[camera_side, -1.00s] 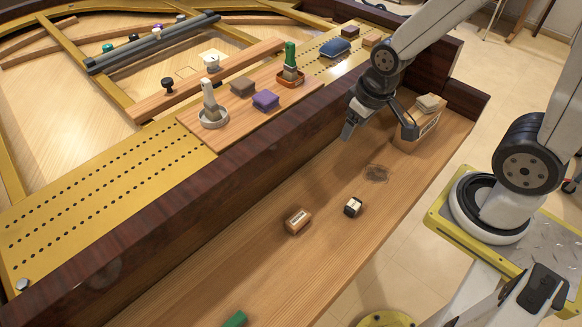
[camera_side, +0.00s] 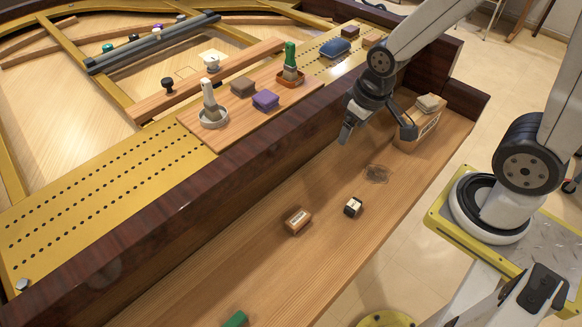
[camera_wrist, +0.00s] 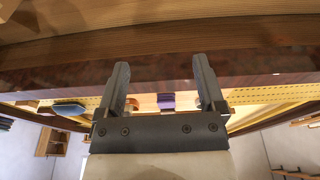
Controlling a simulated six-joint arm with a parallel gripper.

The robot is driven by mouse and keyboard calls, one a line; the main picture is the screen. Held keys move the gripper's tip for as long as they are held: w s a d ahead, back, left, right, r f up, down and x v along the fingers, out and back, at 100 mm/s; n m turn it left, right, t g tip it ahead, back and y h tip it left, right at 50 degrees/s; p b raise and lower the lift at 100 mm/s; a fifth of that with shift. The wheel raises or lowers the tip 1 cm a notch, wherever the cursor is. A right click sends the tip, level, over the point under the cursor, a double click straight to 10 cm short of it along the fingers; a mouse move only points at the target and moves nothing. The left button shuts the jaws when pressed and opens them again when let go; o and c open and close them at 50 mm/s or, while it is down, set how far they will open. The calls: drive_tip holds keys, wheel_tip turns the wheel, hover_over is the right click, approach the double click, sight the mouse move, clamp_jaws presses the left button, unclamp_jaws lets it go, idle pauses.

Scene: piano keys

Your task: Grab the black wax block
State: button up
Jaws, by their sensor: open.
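The black wax block (camera_side: 353,207) is a small dark block with a pale label on top. In the side view it lies on the wooden key shelf (camera_side: 300,262), to the right of a brown labelled block. My gripper (camera_side: 374,133) is open and empty, held above the far part of the shelf, up and away from the black block. In the wrist view the two fingers of my gripper (camera_wrist: 160,80) stand wide apart with nothing gripped. The black block is not visible in the wrist view.
A brown labelled block (camera_side: 297,221) and a green block (camera_side: 236,319) lie on the shelf. A box with a pale block (camera_side: 428,104) stands at the shelf's far right. A dark wooden rail (camera_side: 200,200) rises along the shelf's left side. The shelf between is mostly clear.

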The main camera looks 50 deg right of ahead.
drive_tip(key=a+f+n+g+h, duration=0.2)
drive_tip(key=f+n+g, duration=0.15)
drive_tip(key=f, duration=0.25)
drive_tip(key=a+f+n+g+h, duration=0.2)
drive_tip(key=f+n+h, duration=0.15)
drive_tip(key=f, duration=0.25)
drive_tip(key=n+t+h, duration=0.3)
drive_tip(key=n+h, duration=0.4)
drive_tip(key=n, duration=0.3)
approach(352, 206)
drive_tip(key=shift+s+d+f, duration=0.15)
drive_tip(key=shift+d, duration=0.3)
drive_tip(key=shift+s+d+f, duration=0.1)
drive_tip(key=shift+s+d, duration=0.1)
drive_tip(key=shift+d, duration=0.25)
drive_tip(key=shift+s+f+n+t+h, duration=0.1)
drive_tip(key=shift+f+n+t+h, duration=0.45)
drive_tip(key=shift+f+n, duration=0.2)
drive_tip(key=shift+x, duration=1.35)
drive_tip(key=shift+d, duration=0.15)
drive_tip(key=shift+x, duration=2.45)
clamp_jaws()
